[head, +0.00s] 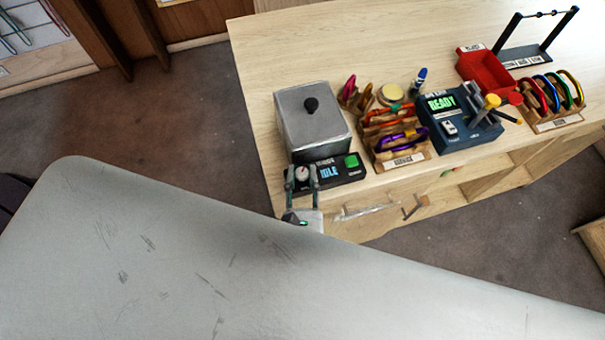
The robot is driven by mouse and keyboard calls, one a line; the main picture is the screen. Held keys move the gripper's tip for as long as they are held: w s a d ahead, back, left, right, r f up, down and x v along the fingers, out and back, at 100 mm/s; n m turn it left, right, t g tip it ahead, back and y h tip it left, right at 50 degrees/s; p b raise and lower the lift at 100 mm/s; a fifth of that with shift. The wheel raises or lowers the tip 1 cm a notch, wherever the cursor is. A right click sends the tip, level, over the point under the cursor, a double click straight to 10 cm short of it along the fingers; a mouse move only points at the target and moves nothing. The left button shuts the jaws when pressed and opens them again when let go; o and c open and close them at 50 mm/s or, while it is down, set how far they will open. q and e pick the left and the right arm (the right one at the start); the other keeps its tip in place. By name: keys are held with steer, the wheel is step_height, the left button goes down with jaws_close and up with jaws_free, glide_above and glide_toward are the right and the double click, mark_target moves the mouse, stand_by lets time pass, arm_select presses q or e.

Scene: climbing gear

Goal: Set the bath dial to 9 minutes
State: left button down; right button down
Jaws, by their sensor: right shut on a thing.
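The bath is a metal box (318,135) with a lid and a black knob, at the near left of the wooden table. Its black control panel (345,178) stands in front, with a display reading IDLE and a green button (352,161). The bath dial (302,173) is a small round pale knob with a red mark at the panel's left end. My right gripper (301,180) reaches it from the front edge, with its fingers shut on either side of the dial. The dial's minute setting is too small to read. My left gripper is not in view.
Right of the bath, a wooden rack (400,158) holds coloured carabiners. Beyond it are a dark blue device (462,132) reading READY, a red tray (486,72) and another carabiner rack (558,122). A large grey surface fills the lower foreground. The table's back left is clear.

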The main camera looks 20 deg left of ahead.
stand_by(0.4)
steer(key=c, duration=1.2)
jaws_free()
steer(key=shift+s, duration=0.1)
steer(key=v, duration=1.2)
